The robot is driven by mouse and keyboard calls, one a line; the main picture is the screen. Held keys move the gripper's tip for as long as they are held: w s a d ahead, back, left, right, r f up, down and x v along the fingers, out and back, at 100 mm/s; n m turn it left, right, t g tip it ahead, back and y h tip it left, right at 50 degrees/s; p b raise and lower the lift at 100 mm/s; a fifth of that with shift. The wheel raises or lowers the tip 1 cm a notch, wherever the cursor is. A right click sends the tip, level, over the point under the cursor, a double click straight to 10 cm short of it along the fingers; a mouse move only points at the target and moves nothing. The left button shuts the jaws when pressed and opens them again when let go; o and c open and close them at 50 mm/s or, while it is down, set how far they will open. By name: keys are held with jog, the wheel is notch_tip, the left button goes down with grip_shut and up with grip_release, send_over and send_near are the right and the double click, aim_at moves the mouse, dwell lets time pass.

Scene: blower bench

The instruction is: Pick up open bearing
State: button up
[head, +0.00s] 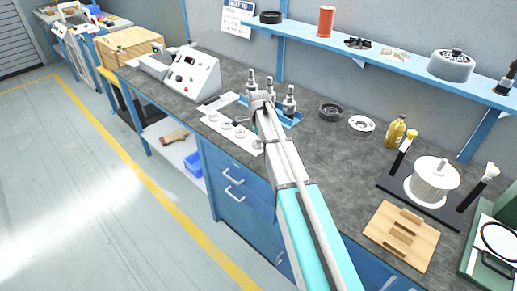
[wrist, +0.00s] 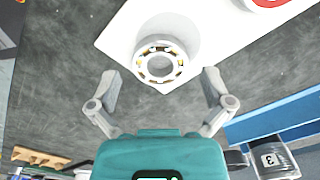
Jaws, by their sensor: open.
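The open bearing (wrist: 161,62), a pale ring with its balls showing, stands on the corner of a white board (wrist: 125,32) in the wrist view. My gripper (wrist: 161,84) is open, one finger to the left and one to the right, just below the bearing in the picture. Nothing is between the fingers, and neither touches the bearing. In the head view my gripper (head: 262,98) is over the bench near the white board (head: 250,147). I cannot single out the open bearing there.
A red-faced round part (wrist: 268,2) lies on the board at the top of the wrist view. A blue tray (head: 292,122) with several upright holders stands beside my gripper. A grey control box (head: 193,77) is to the left.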

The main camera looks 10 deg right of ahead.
jog(key=shift+f, duration=0.45)
dwell(0.3)
jog(key=c, duration=1.2)
jog(key=shift+r, duration=0.2)
jog(key=shift+c, duration=0.2)
notch_tip(320, 180, up, 3)
jog(key=p, duration=0.2)
jog(key=shift+f+p, duration=0.1)
jog(key=shift+p, duration=0.25)
jog(key=s+r+p, duration=1)
jog(key=s, duration=0.4)
